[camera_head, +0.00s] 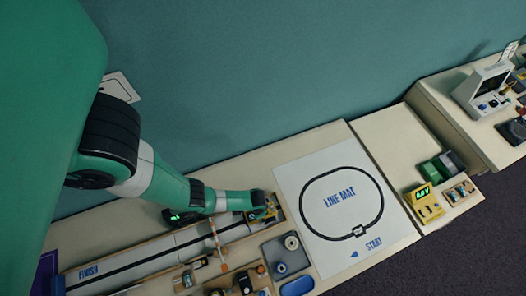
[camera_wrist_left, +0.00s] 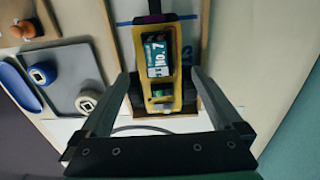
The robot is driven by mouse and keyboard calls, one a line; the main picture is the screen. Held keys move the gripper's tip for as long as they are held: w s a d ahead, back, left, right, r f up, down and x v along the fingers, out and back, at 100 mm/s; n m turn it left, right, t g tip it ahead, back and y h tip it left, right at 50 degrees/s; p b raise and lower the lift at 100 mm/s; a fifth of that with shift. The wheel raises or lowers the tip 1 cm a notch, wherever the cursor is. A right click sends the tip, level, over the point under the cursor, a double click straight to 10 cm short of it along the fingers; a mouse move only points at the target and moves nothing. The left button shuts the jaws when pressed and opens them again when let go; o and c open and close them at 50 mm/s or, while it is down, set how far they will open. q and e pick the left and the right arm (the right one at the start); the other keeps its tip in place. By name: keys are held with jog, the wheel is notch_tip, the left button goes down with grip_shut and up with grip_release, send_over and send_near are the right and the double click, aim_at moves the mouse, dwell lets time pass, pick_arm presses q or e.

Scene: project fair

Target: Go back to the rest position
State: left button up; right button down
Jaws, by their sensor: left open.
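My left gripper (camera_head: 262,206) is over the right end of the long track board, close to the line mat. In the left wrist view the gripper (camera_wrist_left: 160,82) is open, with one finger on each side of a small yellow car (camera_wrist_left: 158,92) marked "NO. 7". The car has dark wheels and a green part near its end. I cannot tell whether the fingers touch it. In the head view the car is largely hidden by the gripper. My right gripper is not in view.
The track board (camera_head: 150,262) has a black line and "FINISH" at its left end. A white line mat (camera_head: 318,239) lies to the right. A grey tray (camera_head: 276,262) with wheels and a blue dish (camera_head: 297,286) are in front. A yellow timer (camera_head: 427,206) stands farther right.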

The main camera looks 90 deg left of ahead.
pick_arm(q)
notch_tip(320, 180, up, 6)
jog(key=p, duration=0.4)
jog(key=shift+r, duration=0.1)
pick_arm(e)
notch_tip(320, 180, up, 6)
